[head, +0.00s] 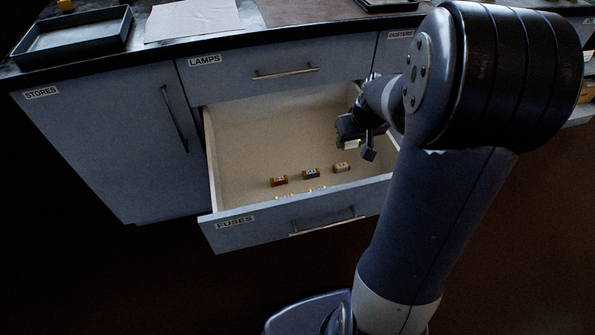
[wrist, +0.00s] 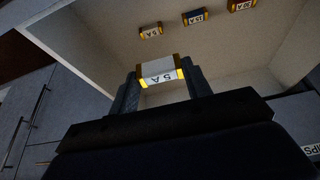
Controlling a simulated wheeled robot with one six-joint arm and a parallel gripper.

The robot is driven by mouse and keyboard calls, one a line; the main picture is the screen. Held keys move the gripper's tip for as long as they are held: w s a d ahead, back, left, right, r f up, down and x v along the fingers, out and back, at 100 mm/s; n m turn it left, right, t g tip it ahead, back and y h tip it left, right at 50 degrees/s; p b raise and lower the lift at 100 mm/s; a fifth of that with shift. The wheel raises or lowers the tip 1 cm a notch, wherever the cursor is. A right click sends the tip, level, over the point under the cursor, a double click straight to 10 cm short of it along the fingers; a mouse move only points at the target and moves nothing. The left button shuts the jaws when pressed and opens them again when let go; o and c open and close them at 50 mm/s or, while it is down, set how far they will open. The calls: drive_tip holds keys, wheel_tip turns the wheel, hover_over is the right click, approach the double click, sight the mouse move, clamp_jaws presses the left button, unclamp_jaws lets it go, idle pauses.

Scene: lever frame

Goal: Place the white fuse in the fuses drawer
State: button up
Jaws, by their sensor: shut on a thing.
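The white fuse (wrist: 158,70) has brass-coloured end caps and a "5 A" label that reads upside down in the wrist view. My gripper (wrist: 161,78) is shut on it, one finger at each side. In the head view my gripper (head: 356,148) is over the right part of the open fuses drawer (head: 262,222), with the white fuse (head: 351,145) partly hidden between its fingers. The fuse appears held above the drawer floor; the exact height is hard to tell.
The drawer floor at left is clear. The lamps drawer (head: 240,72) above and the stores door (head: 100,140) are shut.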

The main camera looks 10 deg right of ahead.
drive_tip(key=f+b, duration=0.2)
drive_tip(key=f, duration=0.2)
drive_tip(key=d+f+b, duration=0.1)
drive_tip(key=f+b, duration=0.2)
drive_tip(key=f, duration=0.2)
drive_tip(key=d+f+b, duration=0.1)
drive_tip(key=f+b, duration=0.1)
drive_tip(key=f, duration=0.2)
drive_tip(key=shift+s+f+b, duration=0.25)
drive_tip(key=shift+f+b, duration=0.15)
drive_tip(key=shift+f+b, duration=0.65)
drive_tip(key=shift+b, duration=0.05)
drive_tip(key=o, duration=0.9)
drive_tip(key=shift+o, duration=0.2)
drive_tip(key=shift+r, duration=0.15)
drive_tip(key=shift+r+p, duration=0.6)
drive_tip(key=shift+p, duration=0.2)
drive_tip(key=p+v, duration=0.3)
drive_tip(key=v, duration=0.9)
drive_tip(key=shift+p, duration=0.35)
drive_tip(key=shift+d+f, duration=0.1)
